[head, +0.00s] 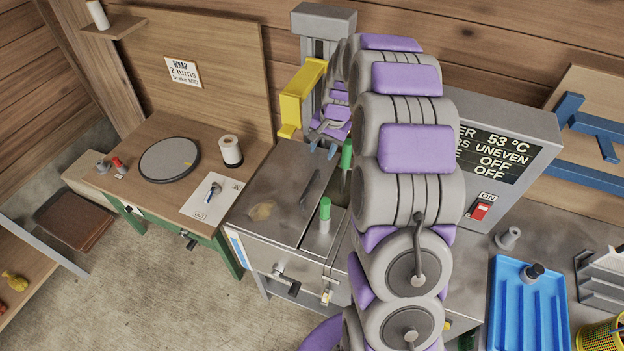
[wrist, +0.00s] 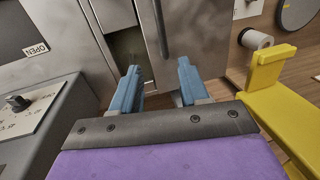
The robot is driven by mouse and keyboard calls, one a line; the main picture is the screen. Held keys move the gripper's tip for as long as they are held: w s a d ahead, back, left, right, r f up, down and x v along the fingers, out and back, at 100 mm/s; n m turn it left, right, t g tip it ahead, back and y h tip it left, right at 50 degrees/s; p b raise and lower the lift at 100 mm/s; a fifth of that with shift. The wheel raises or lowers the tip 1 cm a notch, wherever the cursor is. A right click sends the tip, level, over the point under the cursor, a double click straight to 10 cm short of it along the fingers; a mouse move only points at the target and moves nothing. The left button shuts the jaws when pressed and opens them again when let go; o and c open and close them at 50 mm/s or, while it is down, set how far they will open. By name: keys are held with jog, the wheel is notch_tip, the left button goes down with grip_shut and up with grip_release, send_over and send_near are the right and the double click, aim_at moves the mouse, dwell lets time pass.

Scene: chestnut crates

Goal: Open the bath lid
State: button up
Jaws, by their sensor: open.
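The bath is a steel box in the middle of the head view, topped by a flat grey metal lid (head: 270,195) with a brown stain. A dark bar handle (head: 310,190) lies along the lid near its right edge; it also shows in the wrist view (wrist: 161,28). A narrow opening (wrist: 128,45) shows beside the lid. My gripper (head: 323,149) is over the back part of the bath. In the wrist view my gripper (wrist: 158,68) has its blue fingers apart with nothing held, and the handle appears beyond the fingertips. My arm hides the bath's right part.
A green-topped cylinder (head: 325,209) stands on the bath's front right; a green handle (head: 346,154) is close to my gripper. A yellow bracket (head: 300,97) on a grey column stands close left of my arm. A control box (head: 499,150) is right, a wooden bench (head: 135,200) left.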

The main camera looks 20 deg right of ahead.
aim_at(310, 184)
jog(key=a+f, duration=0.1)
jog(key=f, duration=0.4)
jog(key=w+a+f+b, duration=0.1)
jog(key=f, duration=0.5)
jog(key=w+f+b, duration=0.1)
jog(key=f, duration=0.4)
jog(key=shift+w+a+f, duration=0.2)
jog(key=shift+a+f, duration=0.15)
jog(key=shift+a, duration=0.05)
jog(key=shift+c, duration=0.2)
grip_shut()
